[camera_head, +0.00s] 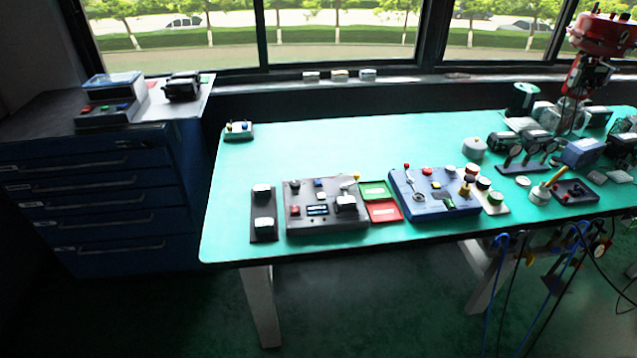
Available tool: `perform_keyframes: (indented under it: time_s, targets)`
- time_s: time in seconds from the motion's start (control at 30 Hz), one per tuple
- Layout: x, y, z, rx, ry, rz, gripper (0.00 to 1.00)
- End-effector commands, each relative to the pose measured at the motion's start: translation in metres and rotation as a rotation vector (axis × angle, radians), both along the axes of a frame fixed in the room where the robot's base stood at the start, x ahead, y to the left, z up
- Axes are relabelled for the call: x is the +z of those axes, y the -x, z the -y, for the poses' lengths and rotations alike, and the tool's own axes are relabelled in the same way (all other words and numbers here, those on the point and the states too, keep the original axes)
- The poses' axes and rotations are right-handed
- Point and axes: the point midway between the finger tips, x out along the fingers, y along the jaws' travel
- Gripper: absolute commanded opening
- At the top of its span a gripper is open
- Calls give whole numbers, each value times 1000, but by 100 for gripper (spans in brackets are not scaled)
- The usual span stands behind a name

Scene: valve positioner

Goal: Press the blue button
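A dark grey control panel (298,222) lies near the front edge of the green table. A small square blue button (320,183) sits near its upper middle. Below it is a small display (317,210), with a red button (295,211) to its left. A blue-bodied panel (408,202) lies to the right, with a red-tipped lever and several knobs. A small box (238,132) at the table's back left also carries a small blue part. I cannot tell whether the blue button is pressed. My gripper is not in view.
A plate with two white-topped blocks (263,228) lies left of the grey panel. Green (375,190) and red (384,212) trays lie between the panels. Gauges, a yellow-handled valve (542,192) and a red machine (600,35) crowd the right. The table's middle back is clear.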

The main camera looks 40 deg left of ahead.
Motion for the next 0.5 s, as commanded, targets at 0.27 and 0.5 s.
perform_keyframes:
  time_s: [0.27, 0.5]
  targets:
    - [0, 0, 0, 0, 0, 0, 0]
    - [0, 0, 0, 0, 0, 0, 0]
